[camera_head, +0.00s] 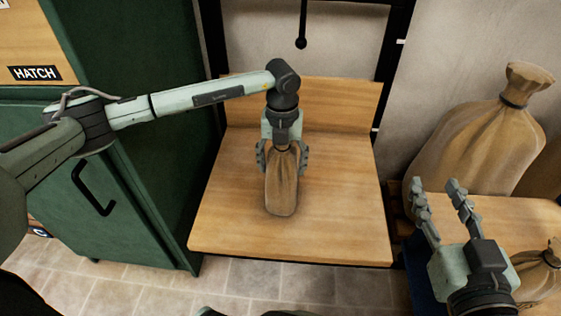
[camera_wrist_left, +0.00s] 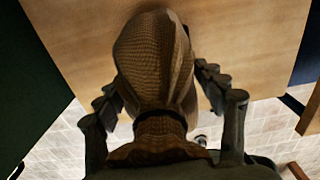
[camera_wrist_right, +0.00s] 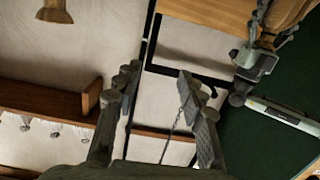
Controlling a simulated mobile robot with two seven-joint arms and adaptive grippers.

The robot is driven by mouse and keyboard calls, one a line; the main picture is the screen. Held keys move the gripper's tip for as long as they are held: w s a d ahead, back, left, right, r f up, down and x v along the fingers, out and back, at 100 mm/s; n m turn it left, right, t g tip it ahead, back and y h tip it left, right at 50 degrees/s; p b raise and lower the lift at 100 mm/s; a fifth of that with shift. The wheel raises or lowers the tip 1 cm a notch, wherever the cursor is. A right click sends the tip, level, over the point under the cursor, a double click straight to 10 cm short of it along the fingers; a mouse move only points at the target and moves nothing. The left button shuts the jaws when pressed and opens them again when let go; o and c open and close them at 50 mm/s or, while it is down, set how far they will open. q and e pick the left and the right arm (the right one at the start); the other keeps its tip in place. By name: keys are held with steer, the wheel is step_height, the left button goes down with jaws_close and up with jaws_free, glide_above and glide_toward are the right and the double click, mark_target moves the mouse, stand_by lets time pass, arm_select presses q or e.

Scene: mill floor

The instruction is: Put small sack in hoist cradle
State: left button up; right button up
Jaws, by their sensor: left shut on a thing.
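The small sack (camera_head: 283,189) is brown burlap and upright, over the middle of the wooden hoist cradle (camera_head: 340,215). Whether its base touches the board I cannot tell. My left gripper (camera_head: 283,158) is shut on the sack's upper part, a finger on each side. In the left wrist view the sack (camera_wrist_left: 153,60) fills the space between the fingers, with a dark tie at its neck. My right gripper (camera_head: 438,190) is open and empty, right of the cradle; its spread fingers also show in the right wrist view (camera_wrist_right: 158,95).
A green cabinet (camera_head: 150,210) with a black handle and a HATCH sign stands left of the cradle. A big tied sack (camera_head: 480,140) leans at the right, and another sack (camera_head: 538,275) is at the lower right. A dark hook (camera_head: 301,42) hangs above the cradle.

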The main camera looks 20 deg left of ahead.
mark_target(282, 148)
steer(key=shift+r, duration=0.2)
arm_select(q)
steer(key=o, duration=1.8)
steer(key=shift+o, duration=0.2)
arm_select(e)
steer(key=shift+r, duration=0.1)
arm_select(q)
steer(key=shift+r, duration=0.1)
steer(key=shift+r+p, duration=0.75)
steer(key=shift+r, duration=0.2)
steer(key=shift+r+p, duration=0.55)
steer(key=shift+r, duration=0.25)
arm_select(e)
steer(key=s+d+f+g+h, duration=0.3)
steer(key=d+f+g, duration=0.35)
steer(key=f, duration=0.35)
arm_select(q)
steer(key=shift+r+p, duration=0.55)
steer(key=shift+r, duration=0.25)
step_height(282, 148, up, 2)
steer(key=shift+r+p, duration=0.1)
steer(key=shift+p, duration=0.6)
arm_select(e)
steer(key=s+d+f+m+g+h, duration=0.2)
steer(key=s+d+f+g, duration=0.4)
steer(key=s+d, duration=0.4)
steer(key=shift+s+d+f+h, duration=0.15)
steer(key=shift+s+f+h, duration=0.1)
steer(key=shift+s+h, duration=0.6)
